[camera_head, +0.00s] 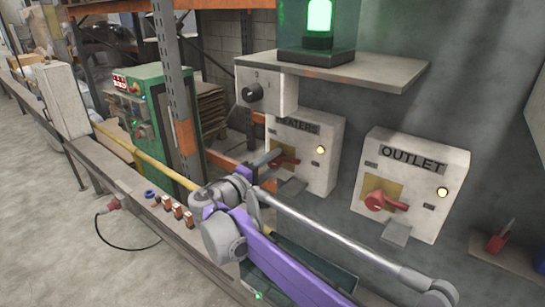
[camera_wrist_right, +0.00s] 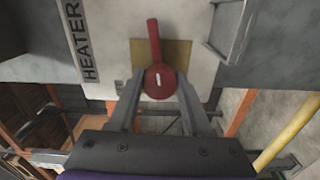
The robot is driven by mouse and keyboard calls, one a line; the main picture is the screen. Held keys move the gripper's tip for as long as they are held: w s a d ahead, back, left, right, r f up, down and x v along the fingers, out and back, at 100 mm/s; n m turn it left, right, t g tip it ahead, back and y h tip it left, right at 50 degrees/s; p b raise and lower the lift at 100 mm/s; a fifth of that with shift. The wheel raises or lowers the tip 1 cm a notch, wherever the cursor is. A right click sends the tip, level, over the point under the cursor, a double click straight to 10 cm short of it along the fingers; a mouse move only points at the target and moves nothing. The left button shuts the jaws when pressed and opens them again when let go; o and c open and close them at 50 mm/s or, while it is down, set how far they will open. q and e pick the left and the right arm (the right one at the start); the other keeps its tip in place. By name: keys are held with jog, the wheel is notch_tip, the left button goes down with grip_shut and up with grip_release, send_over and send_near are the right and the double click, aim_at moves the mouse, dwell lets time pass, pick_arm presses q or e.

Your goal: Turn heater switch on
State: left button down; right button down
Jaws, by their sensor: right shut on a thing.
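The grey-white heaters box (camera_head: 302,143) hangs on the wall, with a lit yellow-orange lamp (camera_head: 320,150) on its right side. Its red rotary switch (camera_head: 288,162) sits on a yellow plate, with the handle pointing right in the head view. My right gripper (camera_head: 273,163) is at the switch. In the right wrist view, the fingers (camera_wrist_right: 160,82) are shut on the round hub of the red switch (camera_wrist_right: 157,78), one on each side, and the handle sticks out beyond them. My left gripper is not in view.
The outlet box (camera_head: 412,170) with its own red switch (camera_head: 384,202) is to the right. A yellow pipe (camera_head: 150,162) runs along the left.

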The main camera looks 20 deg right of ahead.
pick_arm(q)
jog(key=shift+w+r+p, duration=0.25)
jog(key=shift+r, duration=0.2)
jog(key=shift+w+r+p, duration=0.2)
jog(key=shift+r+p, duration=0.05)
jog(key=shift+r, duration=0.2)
pick_arm(e)
jog(key=shift+m, duration=1)
jog(key=shift+c, duration=1.7)
grip_release()
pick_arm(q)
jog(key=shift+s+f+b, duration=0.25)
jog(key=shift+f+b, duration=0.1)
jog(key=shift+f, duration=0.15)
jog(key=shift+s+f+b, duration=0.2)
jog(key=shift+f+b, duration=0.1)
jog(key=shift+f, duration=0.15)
pick_arm(e)
jog(key=v, duration=1)
jog(key=shift+s+a, duration=0.3)
